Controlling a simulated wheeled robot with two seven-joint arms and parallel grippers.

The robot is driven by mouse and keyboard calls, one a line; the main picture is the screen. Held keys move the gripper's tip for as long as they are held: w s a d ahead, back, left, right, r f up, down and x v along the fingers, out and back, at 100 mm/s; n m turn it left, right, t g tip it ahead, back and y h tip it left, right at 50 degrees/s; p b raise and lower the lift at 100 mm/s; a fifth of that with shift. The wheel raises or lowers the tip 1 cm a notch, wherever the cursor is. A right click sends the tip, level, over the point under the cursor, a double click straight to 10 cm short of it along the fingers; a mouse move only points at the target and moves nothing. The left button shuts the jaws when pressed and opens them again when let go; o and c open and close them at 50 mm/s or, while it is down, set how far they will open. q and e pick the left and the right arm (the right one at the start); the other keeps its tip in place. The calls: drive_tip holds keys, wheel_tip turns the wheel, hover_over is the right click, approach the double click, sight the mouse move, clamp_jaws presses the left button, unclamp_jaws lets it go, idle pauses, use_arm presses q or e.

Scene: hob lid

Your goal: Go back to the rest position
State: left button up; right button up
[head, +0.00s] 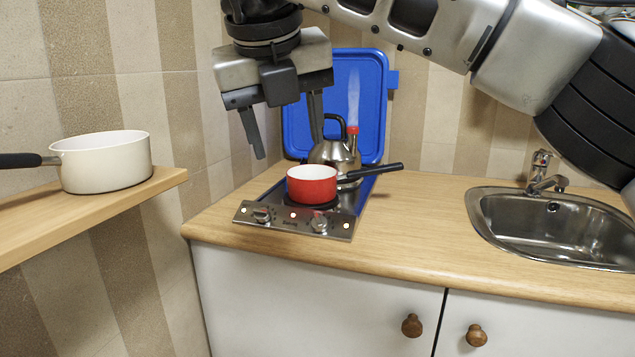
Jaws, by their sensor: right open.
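My right gripper (287,135) hangs from the arm that comes in from the upper right. Its two fingers point down and stand apart, with nothing between them. It is in front of the blue hob lid (372,92), above and to the left of the hob (333,224). The lid stands upright at the back of the hob, and the gripper and kettle hide part of it. A red saucepan (311,186) with a dark handle sits on the front of the hob. A metal kettle (333,152) stands behind it. My left gripper is out of view.
A wooden shelf (160,183) at the left bears a white saucepan (103,162). A sink (555,225) with a tap (543,180) is at the right of the wooden worktop (420,215). The worktop between hob and sink is clear. White cupboard doors are below.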

drive_tip(key=s+a+f+n+g+y, duration=0.4)
drive_tip(key=a+f+g+y, duration=0.25)
drive_tip(key=a+f, duration=0.45)
drive_tip(key=s+a+m+g+y+p, duration=0.15)
drive_tip(key=s+a+g+y, duration=0.4)
drive_tip(key=y, duration=0.55)
drive_tip(key=w+d+m+t+y+p, duration=0.1)
drive_tip(key=w+d+m+t+y, duration=0.3)
drive_tip(key=d+m+t+y, duration=0.65)
drive_tip(key=w+d+f+m+t+h+p, duration=0.1)
drive_tip(key=w+d+f+m+t+h, duration=0.1)
drive_tip(key=d+f+m+t+h, duration=0.6)
drive_tip(key=w+d+f+m+t+h, duration=0.1)
drive_tip(key=w+f+m+t+h, duration=0.15)
drive_tip(key=m+t+h, duration=0.65)
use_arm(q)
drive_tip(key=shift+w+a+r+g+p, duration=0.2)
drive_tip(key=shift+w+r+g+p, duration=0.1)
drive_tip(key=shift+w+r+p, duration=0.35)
use_arm(e)
drive_tip(key=s+d+f+m+g+h, duration=0.3)
drive_tip(key=s+d+f+m+g, duration=0.2)
drive_tip(key=f, duration=0.7)
drive_tip(key=s+d+f+m+g+h, duration=0.3)
drive_tip(key=s+d+f+m+g, duration=0.2)
drive_tip(key=s+d+f, duration=0.4)
wheel_tip(320, 180, down, 3)
drive_tip(key=shift+s+d+r+m, duration=0.15)
drive_tip(key=shift+s+d+m, duration=0.15)
drive_tip(key=shift+s+m, duration=0.75)
